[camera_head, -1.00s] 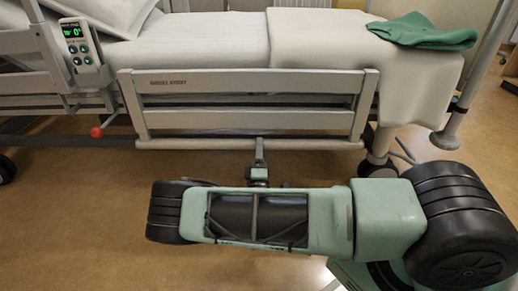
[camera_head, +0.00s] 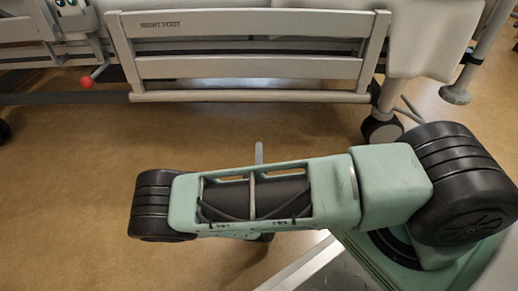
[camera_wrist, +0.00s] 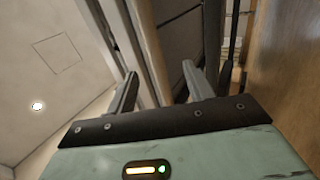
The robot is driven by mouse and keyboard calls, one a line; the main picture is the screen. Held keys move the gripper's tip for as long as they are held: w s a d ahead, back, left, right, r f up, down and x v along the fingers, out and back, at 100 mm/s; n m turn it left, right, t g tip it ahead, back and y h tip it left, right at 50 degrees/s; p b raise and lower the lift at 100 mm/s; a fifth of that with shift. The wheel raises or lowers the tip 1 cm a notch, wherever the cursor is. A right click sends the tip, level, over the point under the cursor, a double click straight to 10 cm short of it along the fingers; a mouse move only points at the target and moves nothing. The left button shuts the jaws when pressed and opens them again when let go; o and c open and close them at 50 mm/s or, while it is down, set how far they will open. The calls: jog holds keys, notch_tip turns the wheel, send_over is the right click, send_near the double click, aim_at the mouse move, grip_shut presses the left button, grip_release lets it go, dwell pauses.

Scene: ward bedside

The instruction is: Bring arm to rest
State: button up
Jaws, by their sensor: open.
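My arm (camera_head: 275,197) is folded across the lower part of the head view, in front of the bed and apart from it. My gripper mostly hides behind the arm there; only a grey tip shows above the arm's edge. In the wrist view my gripper (camera_wrist: 162,83) has its two grey fingers spread apart, with nothing between them. Beyond the fingers are a pale upright edge and a dark panel.
The bed's side rail (camera_head: 250,68) runs across the top of the head view, with a red knob (camera_head: 87,83) at left. A bed castor (camera_head: 382,130) and a pole (camera_head: 470,70) stand at right. Brown floor (camera_head: 70,200) is clear at left.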

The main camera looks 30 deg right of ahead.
dwell(0.4)
jog(key=w+a+r+m+g+y+p, duration=0.4)
jog(key=a+r+m+g+y+p, duration=0.35)
jog(key=a+g+p, duration=0.35)
jog(key=s+a+r+g+y+p, duration=0.3)
jog(key=s+a+r+y+p, duration=0.15)
jog(key=a+r, duration=0.4)
jog(key=s+a+r+g+y+p, duration=0.25)
jog(key=s+a+r+y, duration=0.2)
jog(key=r, duration=0.75)
jog(key=s+d+r+n+g+h+p, duration=0.15)
jog(key=s+d+r+p, duration=0.25)
jog(key=s+r, duration=0.5)
jog(key=s+d+r+n+g+h+p, duration=0.15)
jog(key=s+d+r+p, duration=0.25)
jog(key=s+r, duration=0.55)
notch_tip(320, 180, up, 38)
jog(key=w+p, duration=0.2)
jog(key=p, duration=3.5)
jog(key=shift+a+r+n+g+y, duration=0.15)
jog(key=shift+n+g+y, duration=0.2)
jog(key=shift+n, duration=0.1)
